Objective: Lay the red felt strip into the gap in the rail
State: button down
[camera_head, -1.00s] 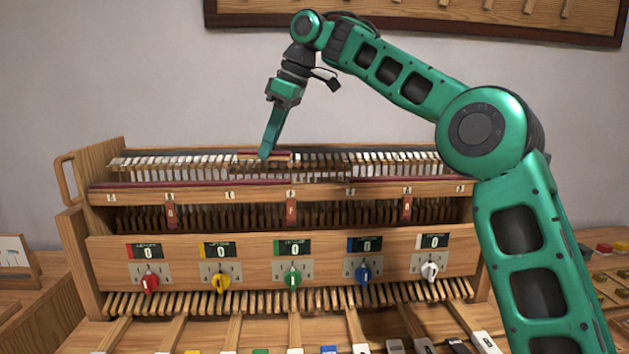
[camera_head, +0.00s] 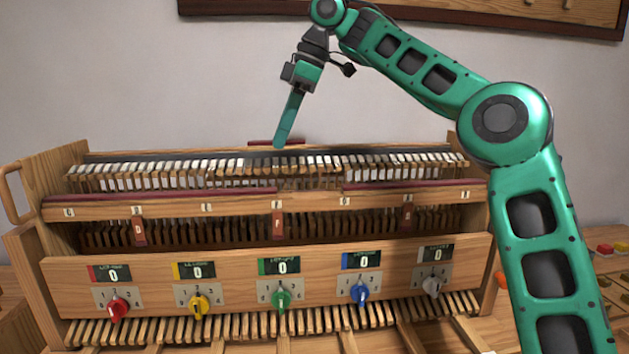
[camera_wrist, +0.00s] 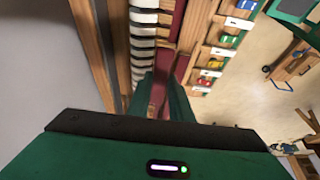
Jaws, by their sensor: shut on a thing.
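My gripper (camera_head: 281,143) is shut on the red felt strip (camera_head: 294,142), a short dark red bar lying crosswise at the fingertips. The strip shows just above the back edge of the piano action, above the row of white-topped parts. The front wooden rail (camera_head: 230,203) carries long red felt on its left and right parts. The gap (camera_head: 310,187) between these felts is bare, right of and below my fingertips in the head view.
The wooden cabinet (camera_head: 180,265) has several coloured knobs and small displays below the rail. Rows of keys and hammers (camera_head: 140,175) lie behind it. A wooden handle (camera_head: 12,195) stands at the left. Open air lies above the action, before the grey wall.

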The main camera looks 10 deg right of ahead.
send_over(307, 195)
jog(key=d, duration=0.2)
jog(key=f, duration=0.4)
jog(key=shift+w+a+f, duration=0.1)
jog(key=shift+a+f, duration=0.15)
jog(key=shift+f, duration=2.15)
jog(key=c, duration=1.6)
grip_release()
jog(key=v, duration=1.2)
